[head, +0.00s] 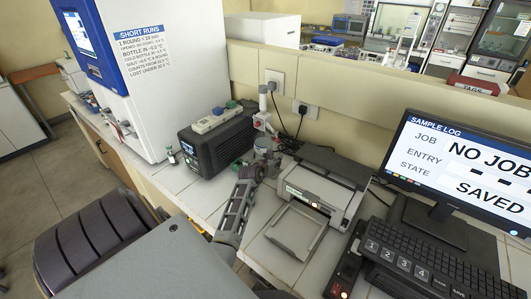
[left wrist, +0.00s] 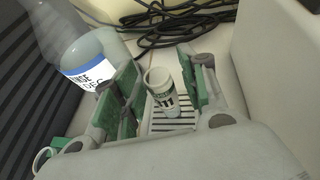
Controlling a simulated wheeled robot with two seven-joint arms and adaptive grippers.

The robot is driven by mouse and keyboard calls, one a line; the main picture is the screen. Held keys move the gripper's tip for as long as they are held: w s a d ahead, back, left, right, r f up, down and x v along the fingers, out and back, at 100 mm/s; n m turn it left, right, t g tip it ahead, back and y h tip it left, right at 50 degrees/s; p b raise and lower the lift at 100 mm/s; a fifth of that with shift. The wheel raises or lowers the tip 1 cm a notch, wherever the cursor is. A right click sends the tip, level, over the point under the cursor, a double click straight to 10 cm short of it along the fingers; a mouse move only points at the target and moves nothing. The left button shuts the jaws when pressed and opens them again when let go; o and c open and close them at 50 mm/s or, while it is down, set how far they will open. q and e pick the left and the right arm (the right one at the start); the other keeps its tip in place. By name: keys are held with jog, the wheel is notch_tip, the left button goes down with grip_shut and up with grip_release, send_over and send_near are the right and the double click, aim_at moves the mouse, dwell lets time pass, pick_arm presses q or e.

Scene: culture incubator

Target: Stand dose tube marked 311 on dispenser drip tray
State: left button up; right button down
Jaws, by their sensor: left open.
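In the left wrist view a small tube (left wrist: 163,97) with a pale open top and dark label stands roughly upright on the slatted drip tray (left wrist: 183,121). Its label ends in 11; the first digit is unclear. My left gripper (left wrist: 160,66) is open, one green-padded finger on each side of the tube, with visible gaps. In the head view my left gripper (head: 258,169) is low in front of the dispenser (head: 263,122); the tube is hidden there. My right gripper is not in view.
A rinse bottle (left wrist: 92,62) stands left of the fingers, with black cables (left wrist: 180,22) behind. In the head view a black unit (head: 216,141) is left of the dispenser and a printer (head: 318,190) right. A small vial (head: 171,155) stands near the incubator (head: 140,75).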

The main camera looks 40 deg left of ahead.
pick_arm(q)
jog(key=v, duration=1.1)
jog(key=shift+s+b, duration=0.3)
jog(key=shift+s, duration=0.05)
jog(key=shift+s+r, duration=0.1)
jog(key=shift+r, duration=0.05)
dwell(0.5)
